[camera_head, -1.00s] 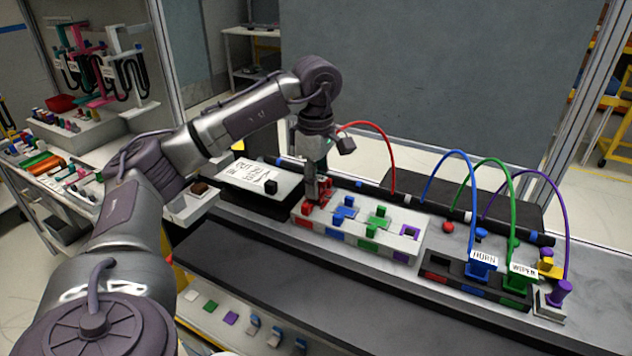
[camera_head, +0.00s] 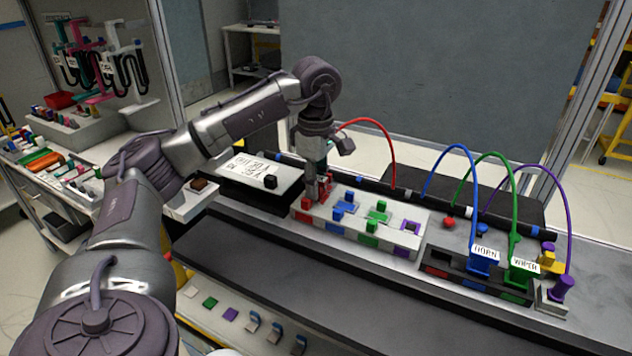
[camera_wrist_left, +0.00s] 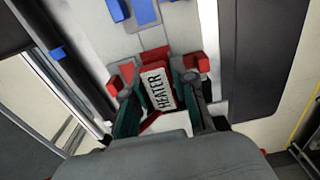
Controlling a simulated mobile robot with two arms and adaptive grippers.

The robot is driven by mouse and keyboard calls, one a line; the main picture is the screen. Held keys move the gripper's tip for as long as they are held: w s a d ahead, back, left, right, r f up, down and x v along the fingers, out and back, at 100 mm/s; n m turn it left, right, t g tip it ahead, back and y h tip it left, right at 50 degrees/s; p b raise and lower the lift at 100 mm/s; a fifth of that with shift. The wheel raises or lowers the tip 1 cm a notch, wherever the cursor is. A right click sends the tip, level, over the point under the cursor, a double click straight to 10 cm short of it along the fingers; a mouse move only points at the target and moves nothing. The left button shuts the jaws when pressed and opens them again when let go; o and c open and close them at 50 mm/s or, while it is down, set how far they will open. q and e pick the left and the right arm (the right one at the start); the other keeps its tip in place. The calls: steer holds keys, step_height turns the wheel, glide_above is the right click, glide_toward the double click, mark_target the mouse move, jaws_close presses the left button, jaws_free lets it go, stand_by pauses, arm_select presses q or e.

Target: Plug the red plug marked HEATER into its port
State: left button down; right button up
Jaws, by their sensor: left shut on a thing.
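My left gripper (camera_head: 318,192) points down over the left end of the white port block (camera_head: 340,232). It is shut on the red plug, whose white HEATER label (camera_wrist_left: 158,90) lies between the fingers in the left wrist view. The red port shows as red pieces (camera_wrist_left: 127,72) on both sides of the plug and a red patch (camera_wrist_left: 155,53) beyond it. The plug is at this port, but I cannot tell how deep it sits. Its red cable (camera_head: 375,126) arcs back to the black rail. The fingers hide most of the plug in the head view. My right gripper is out of view.
Blue (camera_head: 344,206) and green (camera_head: 378,213) ports stand beside the red one. The blue (camera_head: 483,262) and green (camera_head: 522,272) labelled plugs sit in a black holder to the right. A purple plug (camera_head: 562,287) stands at far right. A white panel (camera_head: 232,168) lies left.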

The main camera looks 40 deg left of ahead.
arm_select(q)
steer(key=c, duration=0.9)
jaws_free()
steer(key=shift+f, duration=0.1)
steer(key=shift+o, duration=0.2)
step_height(320, 180, up, 12)
